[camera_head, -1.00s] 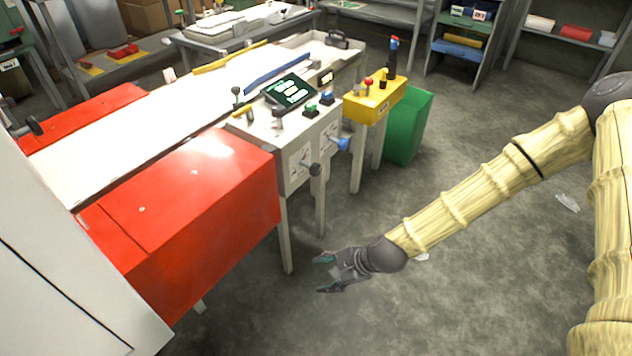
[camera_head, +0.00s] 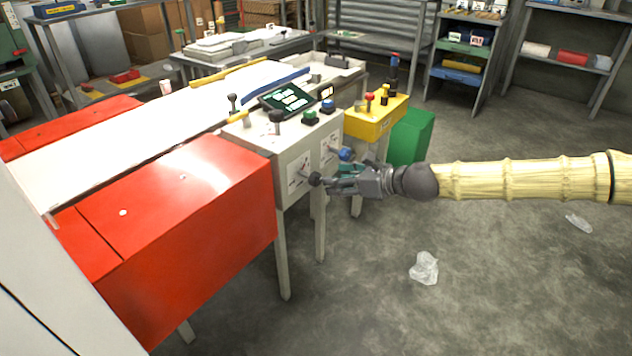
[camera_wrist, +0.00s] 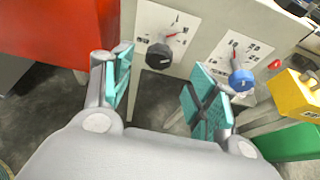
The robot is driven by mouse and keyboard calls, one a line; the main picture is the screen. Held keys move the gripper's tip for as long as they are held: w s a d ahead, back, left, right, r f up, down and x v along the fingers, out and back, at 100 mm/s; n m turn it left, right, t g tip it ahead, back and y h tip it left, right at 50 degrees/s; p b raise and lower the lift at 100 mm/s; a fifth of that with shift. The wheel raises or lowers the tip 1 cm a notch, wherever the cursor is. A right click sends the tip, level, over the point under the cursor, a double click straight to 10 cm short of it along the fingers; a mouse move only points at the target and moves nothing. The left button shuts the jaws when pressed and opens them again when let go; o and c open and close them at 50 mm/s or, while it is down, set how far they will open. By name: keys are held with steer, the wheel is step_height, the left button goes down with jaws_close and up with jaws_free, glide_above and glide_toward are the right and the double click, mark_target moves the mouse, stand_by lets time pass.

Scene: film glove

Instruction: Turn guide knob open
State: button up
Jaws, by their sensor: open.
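Two knobs stand out from the side panel of the white control box (camera_head: 296,147). The nearer knob is black (camera_head: 315,179); in the wrist view this black knob (camera_wrist: 158,56) has a red pointer and a marked dial behind it. The other knob is blue (camera_head: 346,154), and in the wrist view the blue knob (camera_wrist: 241,79) is at the right. I cannot read which one is labelled guide. My gripper (camera_head: 337,180) is open and empty. In the wrist view its teal fingers (camera_wrist: 157,75) lie to either side of the black knob, which appears ahead of them and not gripped.
A red housing (camera_head: 190,205) stands left of the panel. A yellow box (camera_head: 372,120) with levers and a green bin (camera_head: 409,137) are to the right. Levers and a dark screen (camera_head: 287,98) top the control box. Crumpled plastic (camera_head: 424,268) lies on the open floor.

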mark_target(319, 178)
steer(key=b+x, duration=0.1)
steer(key=x, duration=0.7)
steer(key=shift+a+f, duration=0.15)
steer(key=shift+f, duration=0.05)
steer(key=c, duration=1)
